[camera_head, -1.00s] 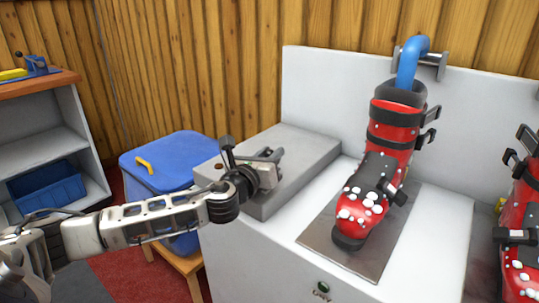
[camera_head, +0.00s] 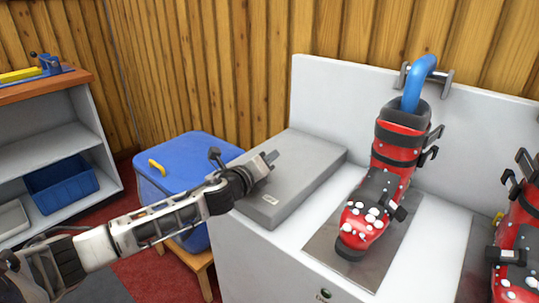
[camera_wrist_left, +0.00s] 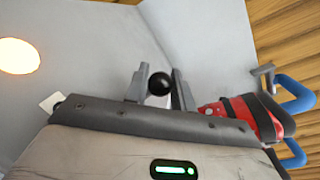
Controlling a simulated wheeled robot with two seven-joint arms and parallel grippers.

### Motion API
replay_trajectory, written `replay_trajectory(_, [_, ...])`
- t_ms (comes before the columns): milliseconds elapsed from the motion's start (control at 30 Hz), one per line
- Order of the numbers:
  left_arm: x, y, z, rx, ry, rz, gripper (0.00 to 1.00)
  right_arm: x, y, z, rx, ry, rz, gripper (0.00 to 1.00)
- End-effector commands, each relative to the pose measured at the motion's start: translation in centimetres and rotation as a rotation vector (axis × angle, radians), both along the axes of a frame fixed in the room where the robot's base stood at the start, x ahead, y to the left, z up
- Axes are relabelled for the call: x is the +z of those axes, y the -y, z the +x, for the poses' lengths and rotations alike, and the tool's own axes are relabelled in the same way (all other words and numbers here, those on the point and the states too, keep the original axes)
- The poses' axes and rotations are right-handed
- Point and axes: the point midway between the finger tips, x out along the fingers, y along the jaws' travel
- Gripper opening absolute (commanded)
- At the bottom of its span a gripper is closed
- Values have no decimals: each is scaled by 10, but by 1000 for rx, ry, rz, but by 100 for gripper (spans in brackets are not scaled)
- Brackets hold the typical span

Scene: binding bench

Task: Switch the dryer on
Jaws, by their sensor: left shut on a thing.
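The dryer is a white cabinet (camera_head: 262,255) with a raised back panel and a flat grey box (camera_head: 310,160) on its left top. My left gripper (camera_head: 270,158) is over the grey box, reaching in from the left. In the left wrist view, a small black ball knob (camera_wrist_left: 159,84) sits between its two fingers, and the gripper is shut on it. The rest of the part carrying the knob is hidden. My right gripper is not in view.
A red boot (camera_head: 365,220) stands on a metal plate on the dryer, with a blue tube (camera_head: 416,85) in its top. Another red boot (camera_head: 518,250) is at the right edge. A blue bin (camera_head: 185,150) stands left of the dryer, with a shelf unit (camera_head: 55,135) beyond.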

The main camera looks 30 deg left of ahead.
Motion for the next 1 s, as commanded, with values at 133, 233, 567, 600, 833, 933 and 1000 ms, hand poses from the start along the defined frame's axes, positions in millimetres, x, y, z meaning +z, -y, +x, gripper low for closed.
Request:
replay_trajectory(133, [1,-5,1,1,-11,-70,0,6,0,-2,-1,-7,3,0])
replay_trajectory(233, [-1,-7,1,1,-17,-102,0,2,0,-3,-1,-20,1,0])
replay_trajectory(567, [-2,-9,1,1,-22,-138,0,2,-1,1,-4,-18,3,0])
replay_trajectory(600, [-3,-9,1,1,-22,-138,0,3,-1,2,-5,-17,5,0])
replay_trajectory(833, [-3,-9,1,1,-22,-137,28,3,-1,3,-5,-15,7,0])
replay_trajectory(933, [-3,-9,1,0,-21,-136,45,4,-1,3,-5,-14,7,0])
replay_trajectory(1000, [-2,-9,1,0,-21,-136,45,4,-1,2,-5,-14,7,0])
